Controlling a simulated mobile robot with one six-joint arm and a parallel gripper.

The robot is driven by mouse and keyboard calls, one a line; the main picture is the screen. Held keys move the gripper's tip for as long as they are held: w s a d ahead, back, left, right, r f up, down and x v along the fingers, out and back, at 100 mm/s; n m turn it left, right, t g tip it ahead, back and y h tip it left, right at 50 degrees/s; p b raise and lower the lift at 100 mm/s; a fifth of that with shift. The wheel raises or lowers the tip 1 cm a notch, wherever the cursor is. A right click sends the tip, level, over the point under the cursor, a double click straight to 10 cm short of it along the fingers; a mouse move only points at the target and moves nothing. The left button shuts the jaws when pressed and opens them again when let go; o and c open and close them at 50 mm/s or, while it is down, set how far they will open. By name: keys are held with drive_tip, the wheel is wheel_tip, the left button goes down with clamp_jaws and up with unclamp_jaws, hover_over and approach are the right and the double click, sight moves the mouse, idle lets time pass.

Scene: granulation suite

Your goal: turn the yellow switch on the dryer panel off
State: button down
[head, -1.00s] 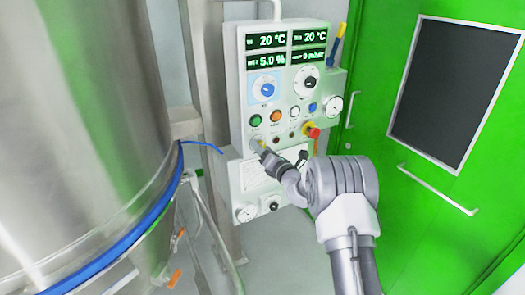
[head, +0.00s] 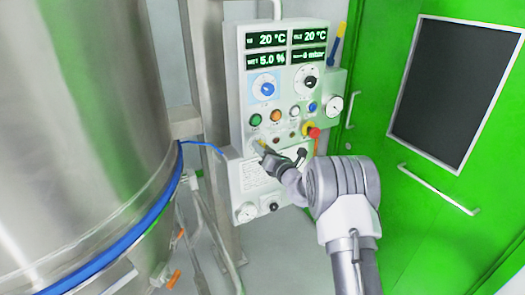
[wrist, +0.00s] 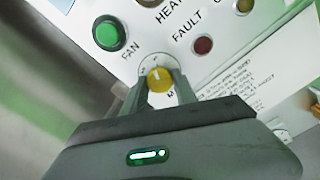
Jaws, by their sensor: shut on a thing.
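The dryer panel (head: 285,45) is a light grey box with displays, knobs and buttons. The yellow switch (wrist: 159,78) is a round knob below the green FAN button in the wrist view, with a pale mark on its face. My gripper (wrist: 160,88) has one finger on each side of the knob and is shut on it. In the head view my gripper (head: 262,148) is at the panel's lower left and hides most of the switch. A dial plate with small letters shows partly around the knob; I cannot read the position surely.
The green FAN button (wrist: 109,33) and the dark red FAULT lamp (wrist: 203,45) sit close to the fingers. A red emergency knob (head: 313,131) sticks out to the right. A large steel vessel (head: 80,120) stands at the left, a green door (head: 440,200) at the right.

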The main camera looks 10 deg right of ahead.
drive_tip(key=n+b, duration=0.8)
drive_tip(key=n, duration=0.2)
drive_tip(key=shift+d+n, duration=0.1)
drive_tip(key=shift+n, duration=0.2)
idle(0.4)
drive_tip(key=c, duration=1)
unclamp_jaws()
drive_tip(key=shift+o, duration=0.2)
drive_tip(key=shift+s, duration=0.1)
drive_tip(key=p+v, duration=0.2)
drive_tip(key=v, duration=1.5)
drive_tip(key=shift+p, duration=0.3)
drive_tip(key=shift+s, duration=0.1)
